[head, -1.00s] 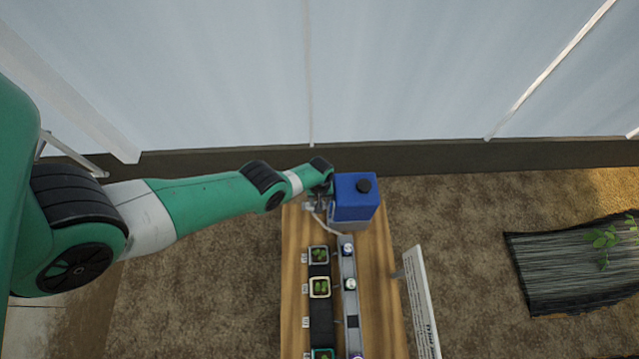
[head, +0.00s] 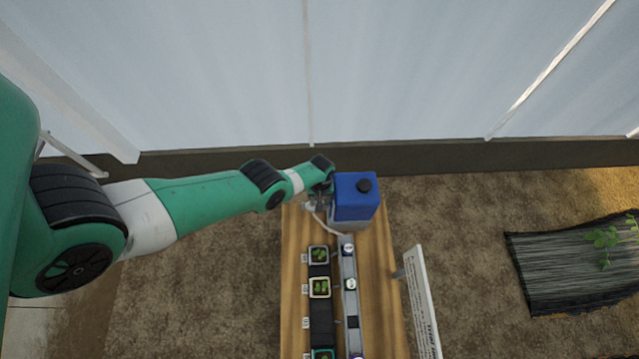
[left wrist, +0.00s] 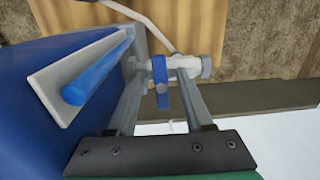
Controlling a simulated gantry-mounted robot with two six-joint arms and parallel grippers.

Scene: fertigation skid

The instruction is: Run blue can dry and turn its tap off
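The blue can (head: 352,190) with a black cap stands upright on a grey stand at the bench's far end. In the left wrist view the can (left wrist: 35,120) fills the left side. It carries a pale plate with a blue strip (left wrist: 95,72). The can's tap (left wrist: 188,66) is a white fitting with a blue lever (left wrist: 160,82) lying crosswise to it. My left gripper (left wrist: 165,84) is at the tap, its two fingers on either side of the lever with visible gaps. Whether the tap is running is not clear. My right gripper is out of view.
The wooden bench (head: 292,270) carries several potted seedlings (head: 319,287) in a row and a grey rail (head: 347,263) with round knobs. A pale hose (head: 318,217) runs from the tap. A sign board (head: 421,300) stands to the right. A wall lies behind.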

